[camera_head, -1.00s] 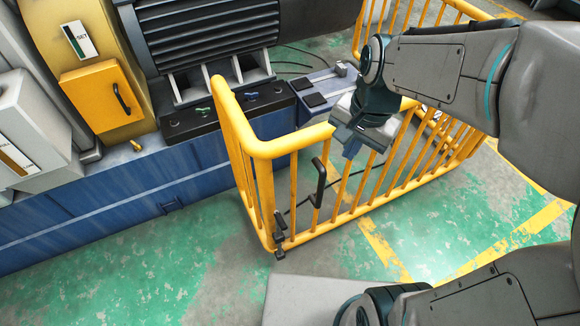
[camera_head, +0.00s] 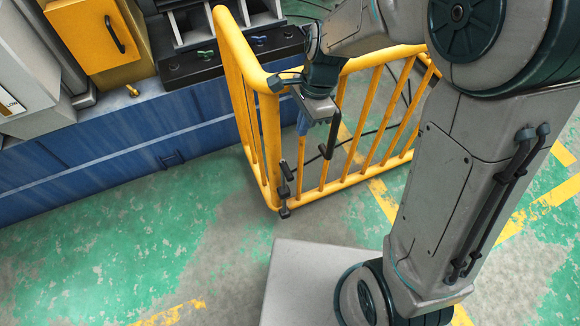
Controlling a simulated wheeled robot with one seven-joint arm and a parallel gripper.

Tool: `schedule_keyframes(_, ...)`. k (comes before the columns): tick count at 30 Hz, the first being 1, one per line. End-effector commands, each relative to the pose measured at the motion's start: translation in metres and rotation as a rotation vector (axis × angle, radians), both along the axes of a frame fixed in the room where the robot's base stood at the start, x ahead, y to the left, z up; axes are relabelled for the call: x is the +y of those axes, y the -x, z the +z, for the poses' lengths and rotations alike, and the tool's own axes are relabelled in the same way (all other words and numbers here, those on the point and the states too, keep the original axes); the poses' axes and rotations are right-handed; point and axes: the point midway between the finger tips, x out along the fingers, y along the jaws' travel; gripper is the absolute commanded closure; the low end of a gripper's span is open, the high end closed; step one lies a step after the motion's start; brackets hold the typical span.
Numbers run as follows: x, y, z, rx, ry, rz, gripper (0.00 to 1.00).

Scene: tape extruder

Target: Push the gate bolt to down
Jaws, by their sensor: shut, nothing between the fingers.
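The gate bolt (camera_head: 284,190) is a small dark piece low on the corner post of the yellow gate (camera_head: 368,128), close to the floor. Whether it is raised or lowered is too small to tell. The fingers are shut and empty. In the picture they are above and slightly right of the bolt, apart from it.
A yellow fence panel (camera_head: 237,50) meets the gate at the corner. A blue machine base (camera_head: 110,150) lies to the left. The green floor (camera_head: 130,230) in front is open.

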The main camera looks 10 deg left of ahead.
Motion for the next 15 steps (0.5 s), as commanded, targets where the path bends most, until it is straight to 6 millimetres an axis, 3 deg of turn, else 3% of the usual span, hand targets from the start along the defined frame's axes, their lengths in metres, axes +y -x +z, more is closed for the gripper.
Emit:
schedule_keyframes(1,0.002,0.002,-0.016,0.005,0.002,0.002,1.00)
schedule_keyframes(15,0.018,0.013,-0.116,0.005,0.002,0.002,1.00)
